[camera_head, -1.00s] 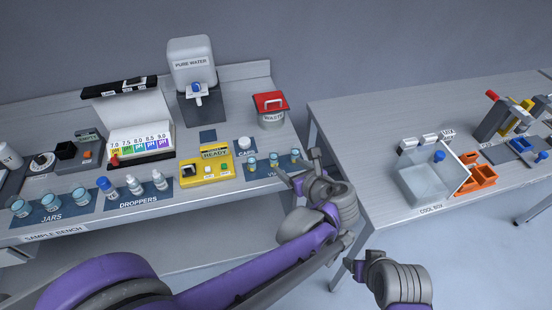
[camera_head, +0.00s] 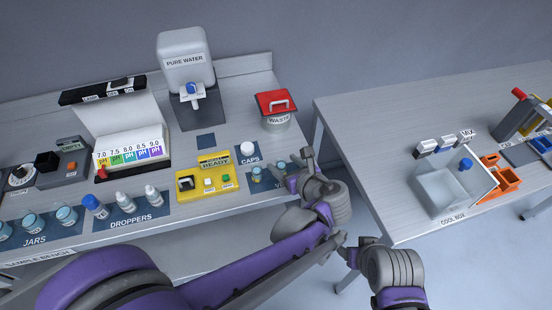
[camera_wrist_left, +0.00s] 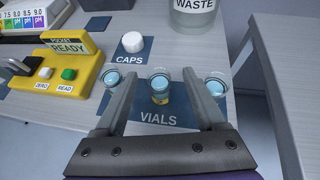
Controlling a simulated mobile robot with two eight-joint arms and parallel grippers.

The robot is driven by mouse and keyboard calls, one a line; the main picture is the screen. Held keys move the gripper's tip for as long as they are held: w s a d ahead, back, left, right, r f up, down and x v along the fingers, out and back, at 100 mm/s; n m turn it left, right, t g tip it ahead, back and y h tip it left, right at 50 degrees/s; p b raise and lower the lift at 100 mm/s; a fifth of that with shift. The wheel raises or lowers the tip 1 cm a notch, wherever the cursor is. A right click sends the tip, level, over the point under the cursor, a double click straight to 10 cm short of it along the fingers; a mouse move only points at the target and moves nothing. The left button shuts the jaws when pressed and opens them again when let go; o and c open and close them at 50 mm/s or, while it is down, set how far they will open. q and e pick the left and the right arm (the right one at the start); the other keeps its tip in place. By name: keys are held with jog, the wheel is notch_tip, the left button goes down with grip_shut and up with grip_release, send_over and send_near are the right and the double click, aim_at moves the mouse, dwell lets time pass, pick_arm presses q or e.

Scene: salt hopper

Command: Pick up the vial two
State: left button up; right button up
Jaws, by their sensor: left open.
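Three small vials with pale blue tops stand on the dark blue VIALS mat (camera_wrist_left: 165,119). The middle one, vial two (camera_wrist_left: 159,86), shows a yellow band in the left wrist view. The other two are the left vial (camera_wrist_left: 111,80) and the right vial (camera_wrist_left: 215,87). My left gripper (camera_wrist_left: 162,76) is open, its fingers on either side of the middle vial, with no grip on it. In the head view my left gripper (camera_head: 293,169) covers part of the mat. My right gripper (camera_head: 352,258) hangs in front of the bench; its jaw state is unclear.
A white cap (camera_wrist_left: 133,42) sits on the CAPS mat behind the vials. A yellow pocket meter (camera_wrist_left: 62,72) stands to the left. The waste bin (camera_head: 275,110) is behind. A gap separates the bench from the right table (camera_head: 360,150).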

pick_arm(q)
jog(key=shift+w+a+f, duration=0.2)
jog(key=shift+w+a, duration=0.05)
jog(key=shift+w, duration=0.05)
jog(key=shift+s+d+r, duration=0.15)
jog(key=shift+s, duration=0.2)
jog(key=shift+c, duration=0.4)
jog(key=shift+w, duration=0.1)
jog(key=c, duration=1)
grip_shut()
